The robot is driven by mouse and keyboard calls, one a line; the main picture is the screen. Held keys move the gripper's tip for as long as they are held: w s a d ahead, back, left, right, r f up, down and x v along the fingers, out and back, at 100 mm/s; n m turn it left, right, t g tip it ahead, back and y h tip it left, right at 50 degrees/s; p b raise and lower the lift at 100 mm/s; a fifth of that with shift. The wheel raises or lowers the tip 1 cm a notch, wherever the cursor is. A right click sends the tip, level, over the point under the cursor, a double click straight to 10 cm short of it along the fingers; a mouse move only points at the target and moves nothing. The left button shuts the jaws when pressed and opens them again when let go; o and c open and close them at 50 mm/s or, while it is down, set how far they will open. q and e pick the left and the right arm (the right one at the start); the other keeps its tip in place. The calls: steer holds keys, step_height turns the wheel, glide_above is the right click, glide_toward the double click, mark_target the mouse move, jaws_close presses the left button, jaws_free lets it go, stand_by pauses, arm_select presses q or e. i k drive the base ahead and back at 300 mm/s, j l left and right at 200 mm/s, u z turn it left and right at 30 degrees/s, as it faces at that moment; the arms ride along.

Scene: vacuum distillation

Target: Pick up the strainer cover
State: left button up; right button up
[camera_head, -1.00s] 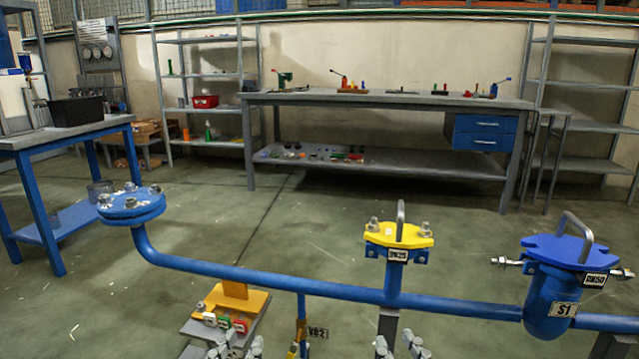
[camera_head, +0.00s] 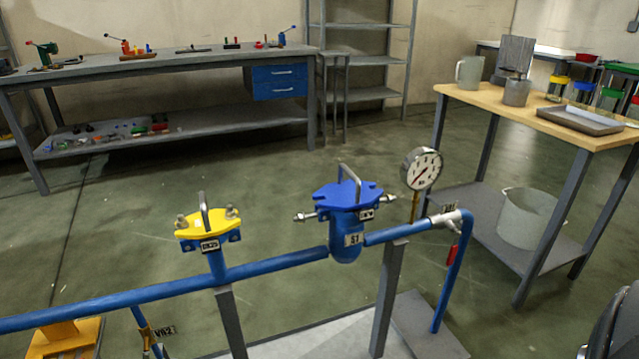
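The strainer body labelled S1 (camera_head: 346,244) sits in the blue pipe line near the middle of the head view. Its blue cover (camera_head: 345,197) lies on top, with a grey loop handle (camera_head: 350,178) standing up from it. Bolts with nuts stick out on the left and right sides of the cover. A second, yellow cover (camera_head: 208,229) with a similar handle sits on a branch to the left, labelled DN25. Neither of my grippers shows in the head view now.
A pressure gauge (camera_head: 421,169) stands close to the right of the strainer. The blue pipe (camera_head: 120,299) runs across on grey posts (camera_head: 390,290). A wooden-topped table (camera_head: 465,97) with vessels stands at right. A workbench (camera_head: 150,68) is at the back left. Open floor lies between.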

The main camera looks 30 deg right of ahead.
mark_target(349, 184)
steer(key=z, duration=1.1)
steer(key=k+l, duration=0.05)
